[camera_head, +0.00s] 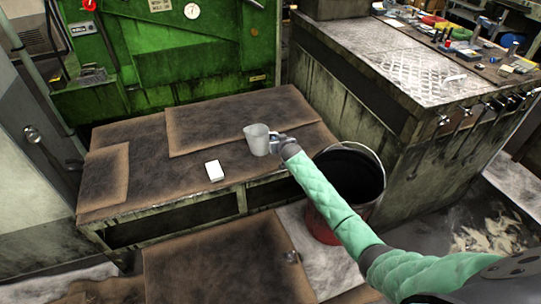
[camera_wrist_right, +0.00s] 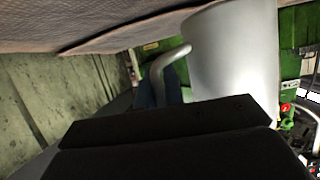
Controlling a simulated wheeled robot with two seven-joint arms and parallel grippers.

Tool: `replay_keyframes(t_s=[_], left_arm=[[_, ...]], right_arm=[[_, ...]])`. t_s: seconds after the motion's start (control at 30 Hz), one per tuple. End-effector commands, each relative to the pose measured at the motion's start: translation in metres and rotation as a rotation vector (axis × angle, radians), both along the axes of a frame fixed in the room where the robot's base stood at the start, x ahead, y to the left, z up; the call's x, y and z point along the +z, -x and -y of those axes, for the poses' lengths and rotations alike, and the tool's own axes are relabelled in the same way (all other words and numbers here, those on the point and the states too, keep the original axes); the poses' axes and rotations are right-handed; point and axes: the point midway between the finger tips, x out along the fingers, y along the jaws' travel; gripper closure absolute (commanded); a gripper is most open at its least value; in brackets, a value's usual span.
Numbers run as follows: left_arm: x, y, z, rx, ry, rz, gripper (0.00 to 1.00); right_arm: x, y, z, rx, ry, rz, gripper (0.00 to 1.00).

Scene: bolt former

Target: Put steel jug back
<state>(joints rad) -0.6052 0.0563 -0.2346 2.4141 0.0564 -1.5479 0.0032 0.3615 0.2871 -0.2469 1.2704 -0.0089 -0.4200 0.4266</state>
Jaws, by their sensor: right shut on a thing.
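The steel jug (camera_head: 257,139) is upright at the brown-topped bench (camera_head: 150,150), near the bench's right part. I cannot tell whether its base touches the top. My right gripper (camera_head: 276,142) is at the jug's right side, shut on its handle. In the right wrist view the jug (camera_wrist_right: 232,65) and its curved handle (camera_wrist_right: 165,66) fill the upper middle, behind the dark gripper fingers (camera_wrist_right: 165,120). My left gripper is not in view.
A white block (camera_head: 214,171) lies near the bench's front edge. A dark-mouthed red bucket (camera_head: 347,180) stands right of the bench, below my right arm. A green machine (camera_head: 170,50) is behind. A metal workbench (camera_head: 410,65) with tools is at right.

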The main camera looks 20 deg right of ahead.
Motion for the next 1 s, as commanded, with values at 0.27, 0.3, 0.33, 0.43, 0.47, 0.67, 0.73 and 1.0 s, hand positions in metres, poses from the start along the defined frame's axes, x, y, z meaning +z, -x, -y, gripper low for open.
replay_keyframes(t_s=[0.27,0.3,0.33,0.43,0.47,0.67,0.73,1.0], left_arm=[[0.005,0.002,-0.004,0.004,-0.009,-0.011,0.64],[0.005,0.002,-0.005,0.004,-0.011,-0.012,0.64],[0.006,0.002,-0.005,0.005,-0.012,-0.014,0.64],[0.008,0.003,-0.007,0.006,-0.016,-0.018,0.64],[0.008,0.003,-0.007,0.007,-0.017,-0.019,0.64],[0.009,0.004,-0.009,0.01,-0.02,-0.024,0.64],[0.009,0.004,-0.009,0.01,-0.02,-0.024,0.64],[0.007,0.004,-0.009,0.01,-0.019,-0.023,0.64]], right_arm=[[-0.029,0.0,0.0,-0.001,-0.002,0.0,1.0],[-0.032,0.0,0.0,-0.001,-0.002,-0.001,1.0],[-0.035,0.0,-0.001,-0.001,-0.002,-0.001,1.0],[-0.049,0.0,-0.001,0.0,-0.001,-0.002,1.0],[-0.053,0.0,0.0,-0.001,-0.001,-0.001,1.0],[-0.069,-0.001,-0.001,0.0,-0.001,0.001,1.0],[-0.07,-0.001,-0.001,0.0,-0.001,0.001,1.0],[-0.072,0.0,-0.001,0.0,-0.001,0.001,1.0]])
